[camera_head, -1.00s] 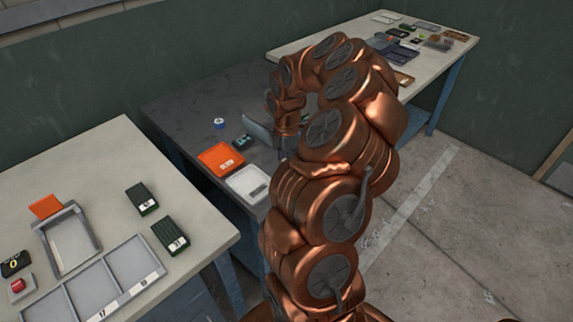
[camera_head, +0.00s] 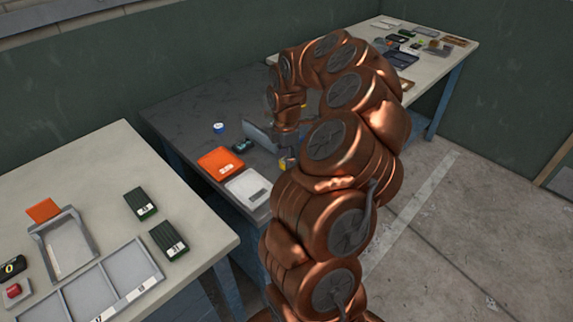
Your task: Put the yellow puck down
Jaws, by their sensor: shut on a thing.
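My gripper (camera_head: 286,148) hangs down over the dark middle table, mostly hidden behind my own copper arm. It is shut on the yellow puck (camera_head: 283,163), of which only a small yellow patch shows below it, beside the arm. The patch is too small to show whether the puck touches the table.
On the dark table (camera_head: 190,100) are an orange tray (camera_head: 219,161), a white tray (camera_head: 248,187), a blue-and-white round item (camera_head: 219,127), a grey upright plate (camera_head: 260,137) and a small dark box (camera_head: 242,146). Dark boxes and grey trays occupy the left table (camera_head: 95,165).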

